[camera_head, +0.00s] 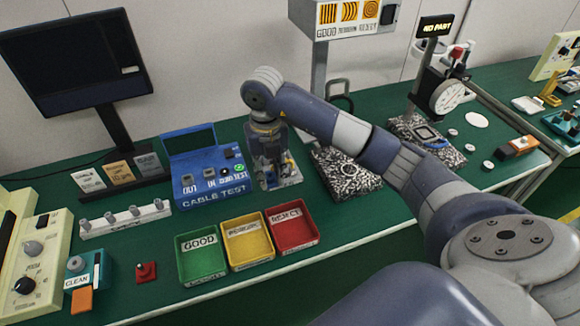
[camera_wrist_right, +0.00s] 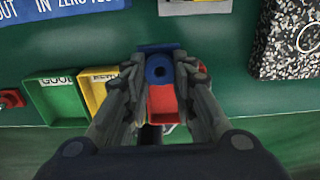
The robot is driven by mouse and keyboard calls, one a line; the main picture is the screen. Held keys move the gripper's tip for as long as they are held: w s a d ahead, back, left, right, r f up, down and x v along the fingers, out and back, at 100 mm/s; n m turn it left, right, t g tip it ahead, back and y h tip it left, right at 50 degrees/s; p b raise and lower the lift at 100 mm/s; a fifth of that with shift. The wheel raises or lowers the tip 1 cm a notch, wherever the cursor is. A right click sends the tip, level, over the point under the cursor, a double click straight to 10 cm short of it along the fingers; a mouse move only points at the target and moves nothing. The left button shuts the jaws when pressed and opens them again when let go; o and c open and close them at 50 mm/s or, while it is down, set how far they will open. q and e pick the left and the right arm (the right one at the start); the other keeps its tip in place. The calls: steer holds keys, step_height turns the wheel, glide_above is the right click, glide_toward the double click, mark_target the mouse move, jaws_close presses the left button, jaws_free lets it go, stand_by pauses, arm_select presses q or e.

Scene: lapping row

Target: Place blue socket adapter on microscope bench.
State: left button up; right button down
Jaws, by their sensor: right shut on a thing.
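My right gripper (camera_head: 272,180) points down over the green-topped bench (camera_head: 350,228), just right of the blue cable test box. In the right wrist view the gripper (camera_wrist_right: 158,85) is shut on the blue socket adapter (camera_wrist_right: 158,70), a small blue block with a dark round hole. The adapter sits between the fingertips, with the red bin behind it in that view. In the head view my fingers largely hide the adapter. The left gripper is not in view.
Green (camera_head: 203,273), yellow (camera_head: 248,262) and red (camera_head: 312,240) bins stand at the front edge. A cable test box (camera_head: 205,180), a monitor (camera_head: 75,60), a cream knobbed unit (camera_head: 30,250), a white connector rack (camera_head: 125,218) and speckled plates (camera_head: 345,190) surround them. Bare green surface lies right of the red bin.

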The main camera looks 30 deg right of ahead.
steer(key=f, duration=0.5)
steer(key=shift+a+f+p, duration=0.2)
steer(key=shift+f+p, duration=0.1)
steer(key=shift+p, duration=0.05)
steer(key=shift+f, duration=2)
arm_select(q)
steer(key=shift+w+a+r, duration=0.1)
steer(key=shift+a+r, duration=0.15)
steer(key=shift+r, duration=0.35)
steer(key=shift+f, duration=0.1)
arm_select(e)
steer(key=shift+d+f, duration=0.1)
steer(key=c, duration=1.3)
jaws_free()
steer(key=shift+r+p, duration=0.2)
steer(key=shift+p, duration=0.15)
steer(key=shift+w+r, duration=0.1)
steer(key=shift+r, duration=0.25)
arm_select(q)
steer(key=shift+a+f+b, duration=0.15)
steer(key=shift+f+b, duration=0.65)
steer(key=shift+b, duration=0.2)
arm_select(e)
step_height(320, 180, up, 11)
steer(key=shift+r, duration=0.1)
